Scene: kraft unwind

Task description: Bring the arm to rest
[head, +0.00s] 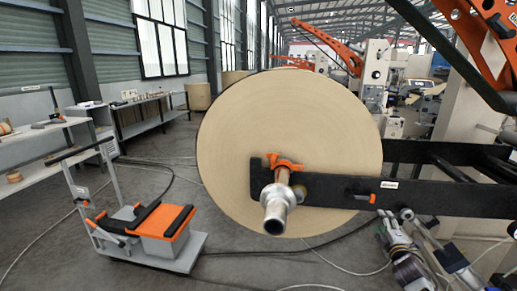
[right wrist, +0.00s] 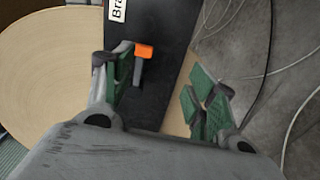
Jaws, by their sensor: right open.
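My right gripper (head: 394,224) is low at the right in the head view, just below the black machine arm (head: 430,200). In the right wrist view my right gripper (right wrist: 160,85) is open, its green-padded fingers apart with nothing held between them. A small orange-handled lever (right wrist: 143,52) on the black arm shows close to the left finger in that view; whether they touch cannot be told. The lever also shows in the head view (head: 364,197). My left gripper is not in view.
A large kraft roll (head: 235,150) hangs on a metal shaft (head: 275,207) with an orange latch (head: 285,164). Cables cross the floor. Shelves (head: 40,140) line the wall.

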